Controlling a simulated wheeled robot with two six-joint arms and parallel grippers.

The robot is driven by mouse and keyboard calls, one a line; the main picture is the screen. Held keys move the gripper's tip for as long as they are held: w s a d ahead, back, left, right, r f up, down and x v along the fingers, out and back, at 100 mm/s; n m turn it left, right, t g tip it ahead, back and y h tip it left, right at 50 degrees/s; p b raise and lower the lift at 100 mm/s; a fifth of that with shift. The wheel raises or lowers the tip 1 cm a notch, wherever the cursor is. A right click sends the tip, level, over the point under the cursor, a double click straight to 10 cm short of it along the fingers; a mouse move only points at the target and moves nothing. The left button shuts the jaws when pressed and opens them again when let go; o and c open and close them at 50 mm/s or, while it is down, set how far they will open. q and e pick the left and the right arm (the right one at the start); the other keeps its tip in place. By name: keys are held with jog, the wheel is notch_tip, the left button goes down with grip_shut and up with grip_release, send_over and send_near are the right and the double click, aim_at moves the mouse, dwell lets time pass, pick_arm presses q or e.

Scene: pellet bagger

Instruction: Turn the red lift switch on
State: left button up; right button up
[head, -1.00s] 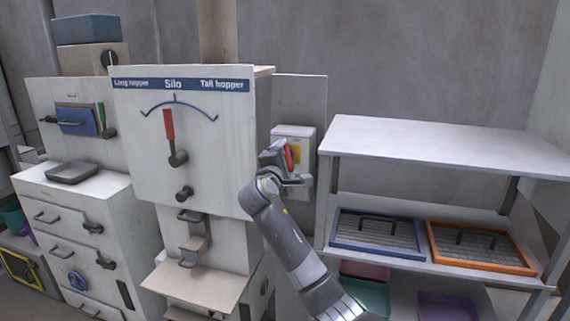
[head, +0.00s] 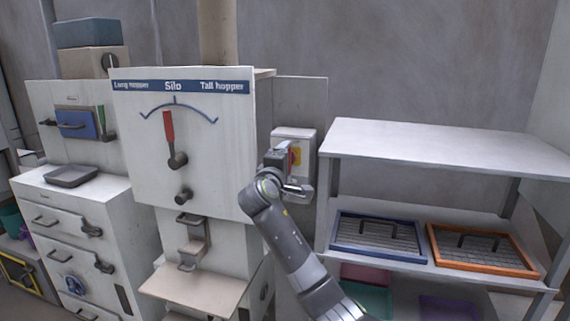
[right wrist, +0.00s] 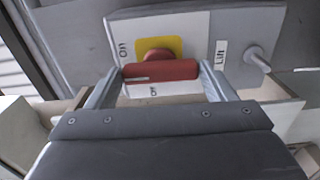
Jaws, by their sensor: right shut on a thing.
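The red lift switch (right wrist: 160,70) is a red bar handle on a yellow plate (right wrist: 160,46), on a light box (head: 308,139) on the wall panel. "On", "Off" and "Lift" labels show around it in the right wrist view. My right gripper (right wrist: 158,72) is shut on the red handle, one finger at each end of the bar. In the head view the right gripper (head: 287,158) hides most of the handle, leaving some red and yellow at its right edge. I cannot tell the handle's exact setting. My left gripper is out of view.
The silo panel (head: 215,140) with its red pointer stands left of the switch box. A metal shelf (head: 440,145) stands close on the right, with a blue-framed tray (head: 345,252) and an orange-framed tray (head: 475,268) on its middle level.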

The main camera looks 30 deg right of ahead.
jog(key=o, duration=1)
jog(key=shift+s+a, duration=0.1)
jog(key=shift+b+v, duration=2.3)
jog(key=shift+v, duration=6.3)
jog(key=shift+f, duration=0.1)
